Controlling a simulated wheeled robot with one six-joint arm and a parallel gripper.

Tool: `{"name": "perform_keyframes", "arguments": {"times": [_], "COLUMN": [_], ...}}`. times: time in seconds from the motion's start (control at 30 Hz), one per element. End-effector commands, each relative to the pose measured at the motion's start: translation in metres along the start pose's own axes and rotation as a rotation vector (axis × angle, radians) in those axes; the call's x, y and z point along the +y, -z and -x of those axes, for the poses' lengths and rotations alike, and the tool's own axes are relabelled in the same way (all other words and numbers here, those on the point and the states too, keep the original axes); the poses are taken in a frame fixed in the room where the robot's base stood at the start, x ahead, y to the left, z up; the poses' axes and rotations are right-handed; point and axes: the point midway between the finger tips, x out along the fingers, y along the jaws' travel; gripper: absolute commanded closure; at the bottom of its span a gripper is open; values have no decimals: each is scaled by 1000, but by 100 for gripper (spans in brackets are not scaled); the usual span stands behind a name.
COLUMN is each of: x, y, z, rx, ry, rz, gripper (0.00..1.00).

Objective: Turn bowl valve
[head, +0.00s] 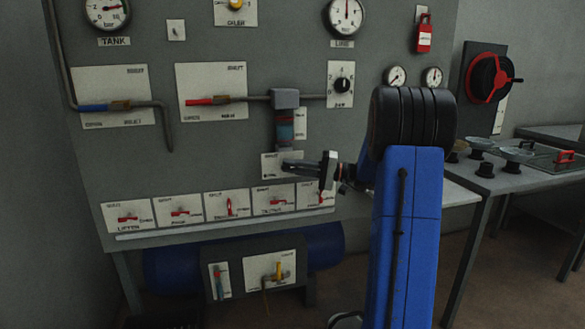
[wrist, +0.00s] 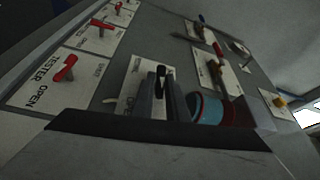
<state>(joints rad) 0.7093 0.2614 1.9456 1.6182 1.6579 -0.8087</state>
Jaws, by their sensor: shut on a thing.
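The filter bowl (head: 285,128) is a blue and red cylinder under a grey block on the panel. It also shows in the wrist view (wrist: 207,107), right of my fingers. The bowl valve's white plate (head: 269,159) sits just below it, and it also shows in the wrist view (wrist: 132,88). My gripper (head: 292,167) reaches in from the right over this plate and hides part of it. In the wrist view, my gripper (wrist: 162,95) has its two fingers around the small black valve handle (wrist: 161,76), shut on it. The handle is hidden in the head view.
A row of plates with red levers (head: 231,205) runs below, close to my gripper. Other red-handled valves (head: 208,101), gauges (head: 345,16) and a dial (head: 342,83) are on the panel. A bench (head: 505,175) stands at right.

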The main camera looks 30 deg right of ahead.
Motion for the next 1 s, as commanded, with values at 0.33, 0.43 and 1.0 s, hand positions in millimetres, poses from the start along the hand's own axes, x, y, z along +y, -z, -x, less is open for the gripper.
{"name": "perform_keyframes", "arguments": {"times": [0.33,0.43,1.0], "x": [1,1,1], "y": [0,0,1], "z": [0,0,78], "rx": [-1,-1,3], "ry": [-1,-1,-2], "rz": [-1,-1,-2], "gripper": [68,68,68]}}
